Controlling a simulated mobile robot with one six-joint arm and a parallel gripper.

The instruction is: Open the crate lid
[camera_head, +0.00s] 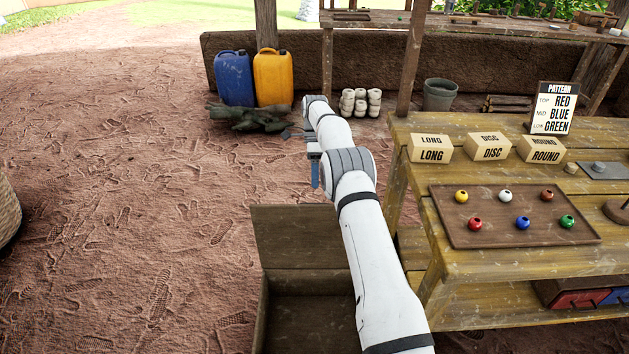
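The wooden crate (262,315) stands on the ground at the bottom middle, left of the workbench. Its lid (290,232) appears raised at the far side, with the dark inside of the crate showing in front of it. My white arm crosses in front of the crate and hides its right part. My gripper (314,172) is beyond the lid and above the ground, seen small and partly covered by my wrist. It appears apart from the lid. I cannot tell whether its fingers are open or shut.
The workbench (480,262) on the right bears a bead tray (455,232), labelled blocks (490,147) and a pattern sign (553,108). A blue jug (234,78) and a yellow jug (273,78) stand at the back. The ground on the left is mostly clear.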

